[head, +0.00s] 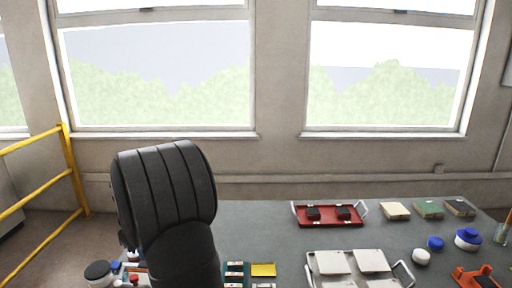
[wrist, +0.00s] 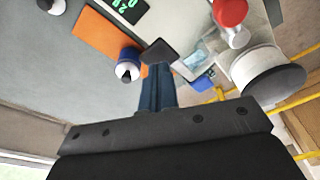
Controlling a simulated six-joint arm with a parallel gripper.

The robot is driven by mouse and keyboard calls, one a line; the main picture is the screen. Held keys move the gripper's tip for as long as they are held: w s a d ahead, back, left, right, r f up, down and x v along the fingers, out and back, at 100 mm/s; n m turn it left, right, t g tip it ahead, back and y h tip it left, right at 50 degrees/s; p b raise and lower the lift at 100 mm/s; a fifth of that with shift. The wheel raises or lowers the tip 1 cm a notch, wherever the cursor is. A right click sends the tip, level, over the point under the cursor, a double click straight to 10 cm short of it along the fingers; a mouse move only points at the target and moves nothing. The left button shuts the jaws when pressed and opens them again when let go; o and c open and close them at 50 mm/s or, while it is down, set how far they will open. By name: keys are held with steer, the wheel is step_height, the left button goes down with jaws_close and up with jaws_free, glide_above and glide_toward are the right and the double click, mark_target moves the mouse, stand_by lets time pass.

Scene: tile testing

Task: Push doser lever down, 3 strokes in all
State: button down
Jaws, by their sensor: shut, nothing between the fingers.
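In the wrist view my gripper (wrist: 158,51) is shut and empty, its dark fingertips close together near a pale device. A red knob (wrist: 230,12) on a white base stands to the right of the fingertips. A white cylinder with a dark round end (wrist: 268,75) is further right; the same dark round top (head: 97,270) shows at lower left in the head view, with the red knob (head: 134,280) to its right. I cannot tell which part is the doser lever or whether the fingertips touch anything. My arm hides the gripper in the head view.
A blue-and-white bottle (wrist: 128,70) and an orange mat (wrist: 108,36) lie left of the fingertips. In the head view a red tray (head: 330,222) and a tray of white tiles (head: 320,283) are on the grey table. A yellow rail (head: 72,170) stands left.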

steer(key=shift+f, duration=1.6)
steer(key=shift+r, duration=1.7)
steer(key=shift+r, duration=0.1)
steer(key=shift+r, duration=2.4)
steer(key=shift+f, duration=0.1)
